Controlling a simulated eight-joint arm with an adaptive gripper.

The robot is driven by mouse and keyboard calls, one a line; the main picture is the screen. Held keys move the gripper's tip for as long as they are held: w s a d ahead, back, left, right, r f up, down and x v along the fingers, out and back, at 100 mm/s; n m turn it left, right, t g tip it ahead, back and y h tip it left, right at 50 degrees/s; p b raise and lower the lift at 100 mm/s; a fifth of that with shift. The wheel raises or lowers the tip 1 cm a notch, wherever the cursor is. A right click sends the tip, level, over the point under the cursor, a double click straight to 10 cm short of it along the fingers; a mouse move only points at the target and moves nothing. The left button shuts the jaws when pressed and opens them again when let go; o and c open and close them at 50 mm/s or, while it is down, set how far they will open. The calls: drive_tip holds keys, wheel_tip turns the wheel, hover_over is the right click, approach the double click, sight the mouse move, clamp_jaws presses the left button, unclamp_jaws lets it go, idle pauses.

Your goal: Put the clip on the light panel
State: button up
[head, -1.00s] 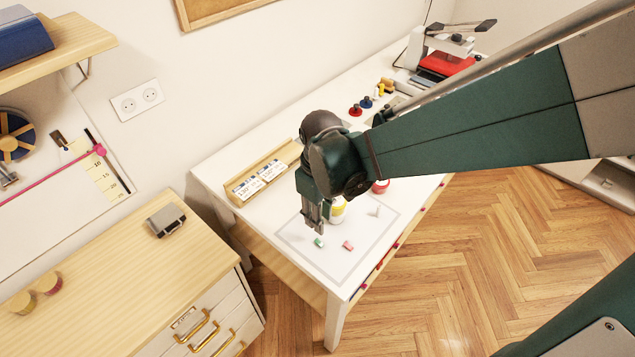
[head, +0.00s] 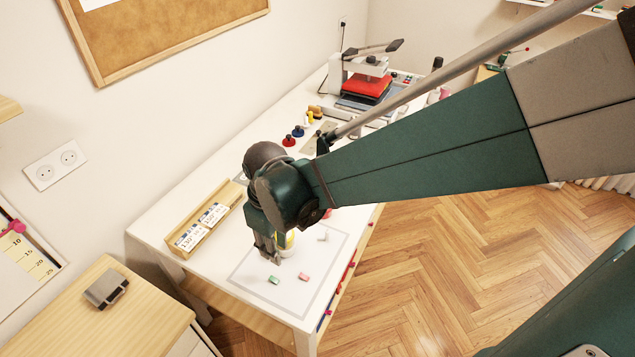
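The light panel (head: 250,285) looks like the pale rectangle with a grey border at the near end of the white table. A small green-and-white piece (head: 273,279), a pink-red piece (head: 304,276) and a white piece (head: 322,235) lie apart on it. My gripper (head: 271,260) points down over the panel, just behind the green piece, in front of a partly hidden yellow-and-white container (head: 286,240). Its finger gap is too small to read. A grey, boxy object with dark parts (head: 106,287) on the wooden cabinet may be the clip; I cannot tell for sure.
A wooden tray with labelled cards (head: 205,228) stands left of the panel. Red (head: 288,141) and blue (head: 298,131) knobbed pieces and a red-plated press (head: 358,85) are farther back. The wooden cabinet (head: 140,325) stands at the lower left, apart from the table.

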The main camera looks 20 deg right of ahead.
drive_tip(key=s+d+r+m+t, duration=0.3)
drive_tip(key=d+r+m, duration=0.1)
drive_tip(key=d+r, duration=0.3)
drive_tip(key=s+d+r+m+t, duration=0.3)
drive_tip(key=s+d+r+m, duration=0.1)
drive_tip(key=d+r, duration=0.3)
drive_tip(key=shift+s+d+r, duration=0.2)
drive_tip(key=shift+d+r, duration=0.1)
drive_tip(key=shift+d, duration=0.5)
